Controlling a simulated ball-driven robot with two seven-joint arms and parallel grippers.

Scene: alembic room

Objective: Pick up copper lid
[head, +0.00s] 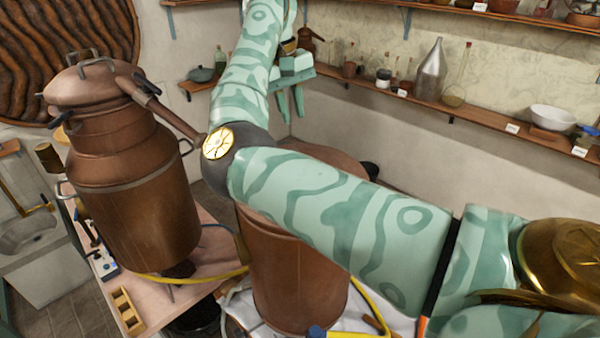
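The copper lid (92,82) is a domed cover with a handle on top and a side spout pipe. It sits on the tall copper pot (135,195) at the left, with dark clamps around its rim. My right arm crosses the view, its elbow just right of the pipe's end. My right gripper (291,106) is at upper centre, fingers pointing down, apart and with nothing seen between them. It is well to the right of the lid. My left gripper is not in view.
A second copper vessel (290,270) stands at centre, partly hidden by my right arm. A yellow hose (195,280) runs across the pink worktop (205,262). Wall shelves (480,117) hold bottles and a white bowl (553,118). A sink (28,232) is at the left.

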